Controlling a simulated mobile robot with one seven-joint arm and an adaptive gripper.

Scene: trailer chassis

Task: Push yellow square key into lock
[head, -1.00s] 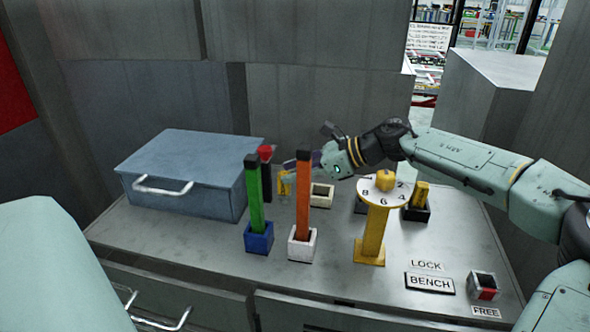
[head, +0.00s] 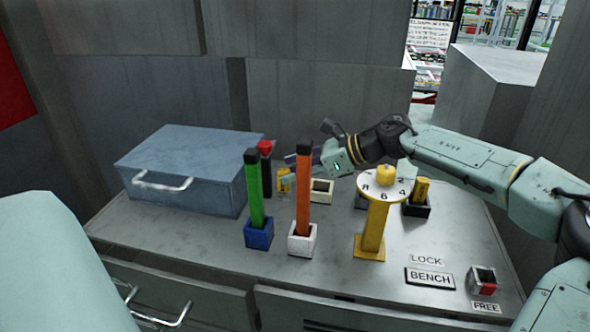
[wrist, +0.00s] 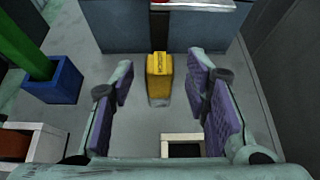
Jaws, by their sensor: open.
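A yellow square block that looks like the key (wrist: 159,75) stands upright on the bench, between and ahead of my fingers in the wrist view. In the head view it (head: 284,180) is partly hidden behind the orange post. My gripper (head: 300,165) is open and empty, just right of the block; its purple finger pads (wrist: 160,80) stand apart on either side of it. A white square-rimmed socket (head: 320,191) lies close to the block, and its dark opening (wrist: 183,150) shows in the wrist view. A "LOCK" label (head: 426,259) lies at the front; which fitting is the lock is unclear.
A blue-grey box (head: 185,165) stands at left. Green (head: 254,190) and orange (head: 303,195) posts stand in front of my gripper.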

